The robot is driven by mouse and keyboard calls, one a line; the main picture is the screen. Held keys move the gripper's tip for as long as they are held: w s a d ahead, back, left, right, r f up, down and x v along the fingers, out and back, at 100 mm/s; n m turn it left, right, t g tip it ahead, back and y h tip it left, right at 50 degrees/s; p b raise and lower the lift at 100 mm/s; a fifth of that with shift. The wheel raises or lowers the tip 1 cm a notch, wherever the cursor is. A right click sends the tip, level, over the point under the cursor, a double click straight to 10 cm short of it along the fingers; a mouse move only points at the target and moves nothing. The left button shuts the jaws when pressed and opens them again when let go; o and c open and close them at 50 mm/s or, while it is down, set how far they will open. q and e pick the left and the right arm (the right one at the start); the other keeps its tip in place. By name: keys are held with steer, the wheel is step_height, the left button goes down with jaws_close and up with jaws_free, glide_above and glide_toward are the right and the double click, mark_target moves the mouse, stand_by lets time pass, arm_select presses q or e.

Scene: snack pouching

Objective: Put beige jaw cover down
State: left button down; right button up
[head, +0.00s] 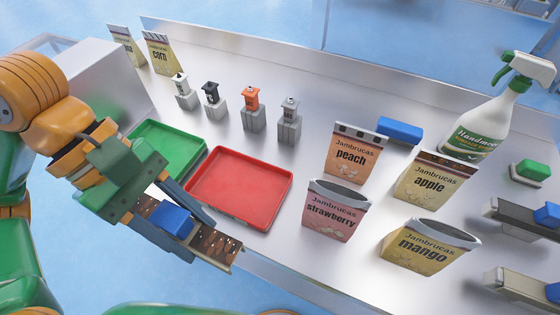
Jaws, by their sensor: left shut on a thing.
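My left gripper (192,207) is at the left, over the front edge of the table and in front of the trays. It is shut on a long brownish, perforated strip with a blue block (173,219) on top, which looks like the beige jaw cover (216,246). The strip slants down to the right, clear of the red tray in the picture. The gripper's fingers hide part of it. At the right edge, two grey bars with blue blocks, one upper (520,216) and one lower (522,287), are cut off by the frame. My right gripper does not show.
A green tray (165,125) and an empty red tray (240,154) lie beside the gripper. Pouches labelled strawberry (335,211), peach (354,153), apple (432,180) and mango (428,247) stand to the right. A spray bottle (478,128) stands behind. Several small stands (252,110) line the back.

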arm_select(q)
steer(key=w+f+p, duration=0.1)
steer(key=w+f, duration=0.2)
steer(key=w, duration=0.1)
steer(key=w+d+f+p, duration=0.1)
steer(key=w+f+p, duration=0.1)
steer(key=w+f, duration=0.1)
steer(key=w+f+p, duration=0.1)
steer(key=w+f, duration=0.2)
steer(key=w, duration=0.2)
steer(key=shift+w+d, duration=0.2)
steer(key=shift+d, duration=0.15)
step_height(320, 180, down, 4)
steer(key=shift+w+r+p, duration=0.15)
steer(key=shift+r+p, duration=0.1)
steer(key=shift+p, duration=0.95)
steer(key=shift+w+f+b, duration=0.1)
steer(key=shift+f+b, duration=0.25)
steer(key=shift+b, duration=0.05)
steer(key=c, duration=0.7)
jaws_free()
